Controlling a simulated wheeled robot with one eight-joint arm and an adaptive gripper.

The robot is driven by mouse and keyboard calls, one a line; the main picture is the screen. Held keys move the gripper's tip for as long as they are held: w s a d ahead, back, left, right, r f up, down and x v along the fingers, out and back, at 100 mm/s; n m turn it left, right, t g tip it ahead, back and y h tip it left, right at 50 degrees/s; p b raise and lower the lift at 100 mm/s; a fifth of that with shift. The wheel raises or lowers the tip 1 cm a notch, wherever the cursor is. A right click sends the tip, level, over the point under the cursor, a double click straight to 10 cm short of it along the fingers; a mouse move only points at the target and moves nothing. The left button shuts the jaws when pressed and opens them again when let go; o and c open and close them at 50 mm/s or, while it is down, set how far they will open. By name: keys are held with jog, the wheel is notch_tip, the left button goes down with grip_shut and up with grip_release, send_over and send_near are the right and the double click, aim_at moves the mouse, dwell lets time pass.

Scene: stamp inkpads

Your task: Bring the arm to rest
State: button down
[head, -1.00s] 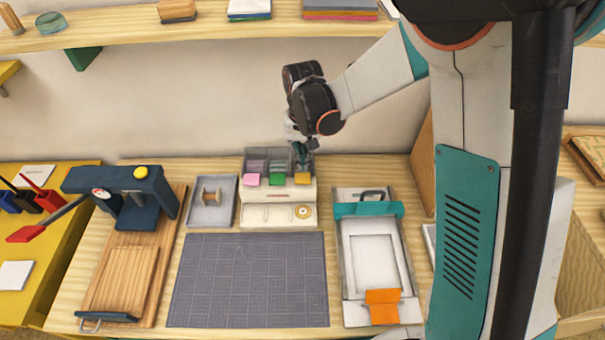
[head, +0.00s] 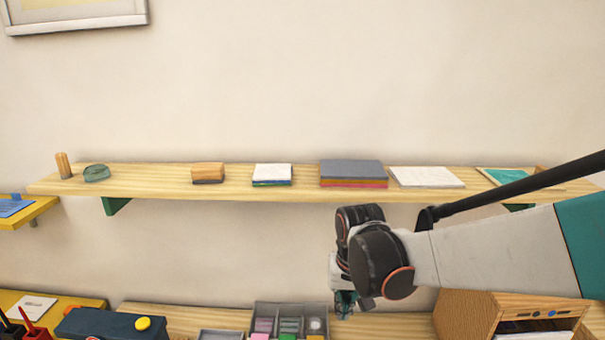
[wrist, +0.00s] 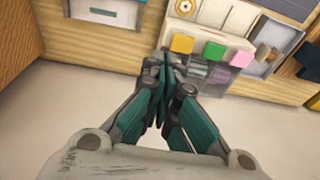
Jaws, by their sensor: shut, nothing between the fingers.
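My gripper (head: 345,302) hangs fingers down in the head view, above the back of the table and beside the right end of the grey divided tray (head: 262,310). In the wrist view its teal fingers (wrist: 165,62) are together with nothing between them. Beyond the fingertips, the pink, green and yellow tabs (wrist: 213,51) of the tray show at its front. My arm reaches in from the right, bent at the black wrist joint.
A wooden shelf (head: 220,188) with pads, paper and blocks runs along the wall above my gripper. A wooden box (head: 465,312) stands to its right. A dark blue press (head: 105,324) stands at the left. The wall between shelf and table is bare.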

jog(key=s+d+r+t, duration=0.2)
jog(key=s+d+r, duration=0.2)
jog(key=s, duration=0.4)
jog(key=s+d+r+t, duration=0.3)
jog(key=s+d+r, duration=0.1)
jog(key=s+d, duration=0.3)
jog(key=shift+s+b, duration=0.45)
jog(key=shift+s, duration=0.5)
jog(key=shift+a, duration=0.1)
